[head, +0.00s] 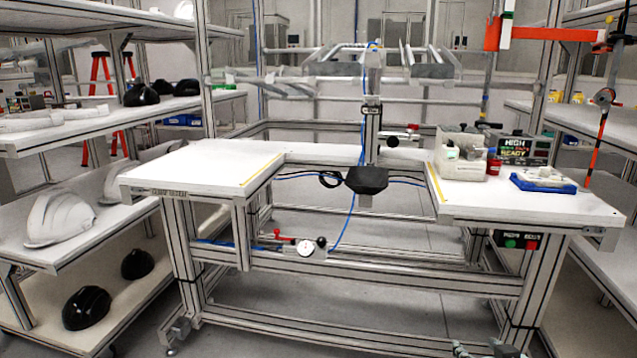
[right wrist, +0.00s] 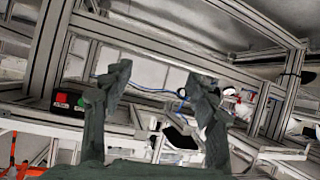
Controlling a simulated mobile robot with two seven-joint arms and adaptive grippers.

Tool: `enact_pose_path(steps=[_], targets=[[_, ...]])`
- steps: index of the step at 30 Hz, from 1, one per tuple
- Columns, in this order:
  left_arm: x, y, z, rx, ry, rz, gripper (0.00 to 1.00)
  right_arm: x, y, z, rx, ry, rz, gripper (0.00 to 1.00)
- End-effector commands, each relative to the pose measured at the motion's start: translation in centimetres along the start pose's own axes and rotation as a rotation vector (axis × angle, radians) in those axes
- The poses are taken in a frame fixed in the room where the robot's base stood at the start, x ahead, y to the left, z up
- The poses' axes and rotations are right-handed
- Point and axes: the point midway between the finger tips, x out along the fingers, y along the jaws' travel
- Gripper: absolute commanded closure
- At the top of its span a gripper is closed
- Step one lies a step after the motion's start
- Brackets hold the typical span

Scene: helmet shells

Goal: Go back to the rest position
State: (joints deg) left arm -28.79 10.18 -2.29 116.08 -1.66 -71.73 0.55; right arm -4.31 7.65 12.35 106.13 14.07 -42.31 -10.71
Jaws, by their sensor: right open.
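My right gripper (head: 485,352) shows only as fingertips at the bottom edge of the head view, low in front of the workbench (head: 200,170). In the right wrist view its two dark fingers (right wrist: 160,92) stand apart with nothing held between them. The bench frame and the red and green button box (right wrist: 66,102) show behind them. My left gripper is not in view. A white helmet shell (head: 60,218) sits on the left shelf. Black shells (head: 87,307) lie on the shelf below, and others (head: 142,94) lie higher up.
The bench top's left part is bare. A black fixture (head: 367,180) sits in the middle gap. Shelving stands on both sides.

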Motion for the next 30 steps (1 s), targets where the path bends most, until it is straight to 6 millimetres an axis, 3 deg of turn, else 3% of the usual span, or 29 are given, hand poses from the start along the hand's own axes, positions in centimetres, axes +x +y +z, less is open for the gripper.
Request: enact_pose_path(steps=[1, 6, 9, 12, 15, 18, 30], targets=[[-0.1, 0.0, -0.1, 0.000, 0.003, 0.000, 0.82, -1.0, -1.4, 4.0, -0.027, -0.095, -0.016, 0.41], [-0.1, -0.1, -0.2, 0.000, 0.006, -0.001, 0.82, -5.8, -4.7, 15.5, -0.104, -0.394, -0.046, 0.41], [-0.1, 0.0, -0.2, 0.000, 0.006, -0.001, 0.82, -9.5, -6.0, 21.0, -0.140, -0.548, -0.049, 0.41], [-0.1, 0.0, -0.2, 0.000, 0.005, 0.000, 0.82, -12.8, -6.8, 24.9, -0.168, -0.666, -0.047, 0.41], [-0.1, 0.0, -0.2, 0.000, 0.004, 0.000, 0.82, -15.1, -7.1, 27.3, -0.188, -0.743, -0.042, 0.41], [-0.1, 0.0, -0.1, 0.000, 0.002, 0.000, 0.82, -16.3, -7.2, 28.4, -0.196, -0.780, -0.037, 0.41], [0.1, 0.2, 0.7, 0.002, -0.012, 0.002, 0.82, -16.5, -7.3, 28.6, -0.197, -0.788, -0.037, 0.41]])
